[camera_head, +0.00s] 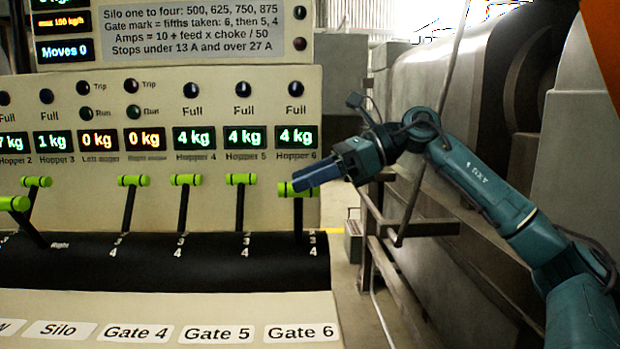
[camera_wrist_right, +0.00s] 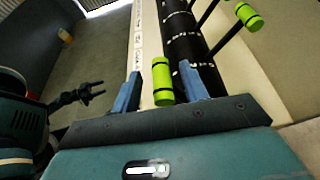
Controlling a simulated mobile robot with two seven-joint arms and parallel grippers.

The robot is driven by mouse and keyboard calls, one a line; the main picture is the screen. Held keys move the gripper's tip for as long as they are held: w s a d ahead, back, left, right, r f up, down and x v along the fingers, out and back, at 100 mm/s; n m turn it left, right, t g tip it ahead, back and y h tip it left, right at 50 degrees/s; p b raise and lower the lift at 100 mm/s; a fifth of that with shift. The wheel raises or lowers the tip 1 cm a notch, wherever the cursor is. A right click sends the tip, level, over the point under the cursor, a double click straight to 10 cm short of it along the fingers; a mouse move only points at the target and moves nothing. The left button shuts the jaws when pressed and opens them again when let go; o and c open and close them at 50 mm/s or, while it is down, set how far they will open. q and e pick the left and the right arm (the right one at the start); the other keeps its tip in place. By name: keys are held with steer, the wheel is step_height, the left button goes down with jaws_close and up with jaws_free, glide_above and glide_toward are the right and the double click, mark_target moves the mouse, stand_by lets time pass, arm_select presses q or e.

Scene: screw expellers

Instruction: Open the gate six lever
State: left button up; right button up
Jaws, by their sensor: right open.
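The gate six lever (camera_head: 298,217) is a dark upright stem with a lime-green cross handle, at the right end of the lever row above the Gate 6 label (camera_head: 301,333). My right gripper (camera_head: 303,183) reaches in from the right and hides part of that handle. In the right wrist view, the green handle (camera_wrist_right: 162,84) shows between the two blue fingers of my right gripper (camera_wrist_right: 160,74), which stand apart. I cannot tell whether either finger touches it.
The gate 5 lever (camera_head: 239,205) and gate 4 lever (camera_head: 183,205) stand to the left, with more levers beyond. A dark curved strip (camera_head: 150,270) carries the lever marks. The hopper 6 display (camera_head: 296,136) reads 4 kg. Metal rails (camera_head: 400,225) stand right of the panel.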

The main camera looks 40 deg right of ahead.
step_height(320, 180, up, 4)
steer(key=p, duration=0.2)
steer(key=shift+r+p, duration=0.1)
steer(key=shift+p, duration=0.2)
step_height(320, 180, up, 3)
steer(key=p, duration=0.2)
steer(key=shift+r+p, duration=0.2)
steer(key=shift+p, duration=0.1)
steer(key=shift+r, duration=0.35)
arm_select(q)
steer(key=r, duration=0.1)
steer(key=r+n, duration=0.1)
steer(key=r, duration=0.1)
steer(key=shift+s+a+r+n+g+y, duration=0.1)
steer(key=shift+s+a+n+g+y, duration=0.2)
steer(key=shift+a+n+g, duration=0.1)
